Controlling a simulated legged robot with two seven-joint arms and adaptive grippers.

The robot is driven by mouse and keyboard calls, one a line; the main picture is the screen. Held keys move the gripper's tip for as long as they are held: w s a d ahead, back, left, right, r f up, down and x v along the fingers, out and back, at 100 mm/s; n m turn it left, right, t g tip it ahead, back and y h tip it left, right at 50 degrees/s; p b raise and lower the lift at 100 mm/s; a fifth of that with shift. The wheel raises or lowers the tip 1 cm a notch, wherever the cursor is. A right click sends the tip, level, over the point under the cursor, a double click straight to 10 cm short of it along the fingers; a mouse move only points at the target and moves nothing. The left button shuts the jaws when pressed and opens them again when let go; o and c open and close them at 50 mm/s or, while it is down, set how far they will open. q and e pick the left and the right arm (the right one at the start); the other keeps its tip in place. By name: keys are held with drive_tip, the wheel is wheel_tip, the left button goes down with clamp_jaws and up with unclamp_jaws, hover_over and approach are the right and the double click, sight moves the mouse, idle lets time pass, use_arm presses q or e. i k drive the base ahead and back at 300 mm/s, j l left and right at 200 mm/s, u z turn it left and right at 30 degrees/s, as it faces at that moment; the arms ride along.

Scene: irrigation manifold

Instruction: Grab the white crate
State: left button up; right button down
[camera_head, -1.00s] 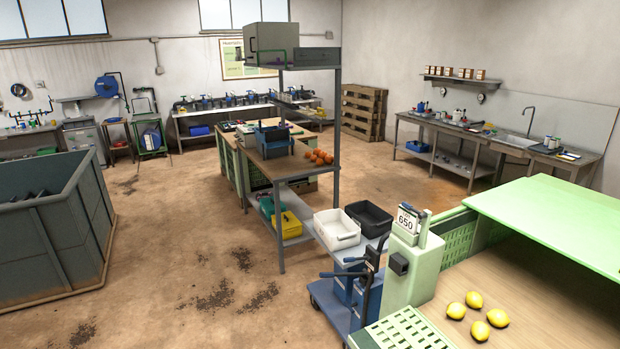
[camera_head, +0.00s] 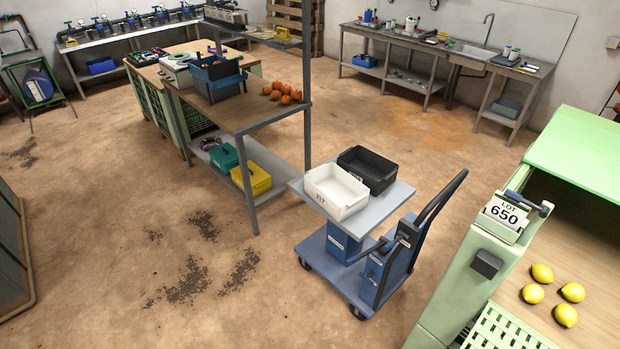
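The white crate (camera_head: 336,192) is an open, empty-looking bin with dark lettering on its front wall. It stands upright on the grey top (camera_head: 393,197) of a blue wheeled cart (camera_head: 372,262). A black crate (camera_head: 369,170) stands right behind it to the right on the same top. Neither of my grippers shows in the view, and nothing holds the white crate.
A workbench (camera_head: 240,118) with a blue crate, orange fruit and lower boxes stands behind the cart. A green stand (camera_head: 466,262) with a LOT 650 sign and several lemons is at right. Stained floor (camera_head: 200,250) lies open left of the cart.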

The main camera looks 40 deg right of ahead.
sight(341, 195)
drive_tip(key=i+z, duration=0.4)
drive_tip(key=i+j+z, duration=0.15)
drive_tip(key=i+z, duration=0.3)
drive_tip(key=i+j+z, duration=0.25)
drive_tip(key=z, duration=0.15)
drive_tip(key=i, duration=0.1)
